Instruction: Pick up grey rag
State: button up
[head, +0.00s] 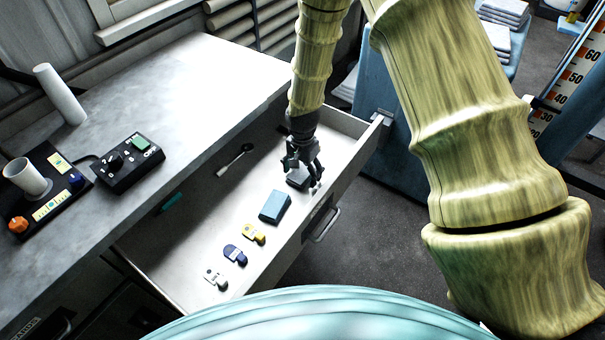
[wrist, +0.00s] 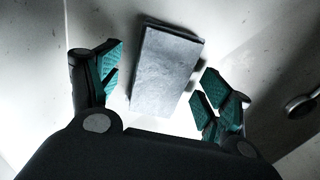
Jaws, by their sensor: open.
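The grey rag (wrist: 165,70) is a flat, folded rectangular block lying on the white drawer floor. In the wrist view it sits between the fingers of my gripper (wrist: 157,88), with a gap on both sides. In the head view the grey rag (head: 298,182) is partly hidden beneath my gripper (head: 304,174), near the drawer's front right end. My gripper is open, pointing down over the rag, and holds nothing.
The open drawer (head: 170,240) also holds a blue block (head: 275,207), yellow (head: 254,233), blue (head: 235,254) and white (head: 215,277) small items, and a spoon-like tool (head: 235,160). Drawer walls stand close to my gripper. A control box (head: 129,163) sits on the counter.

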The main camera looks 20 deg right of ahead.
aim_at(303, 172)
jog(key=c, duration=1)
jog(key=shift+r+b, duration=0.75)
jog(key=shift+r, duration=4.25)
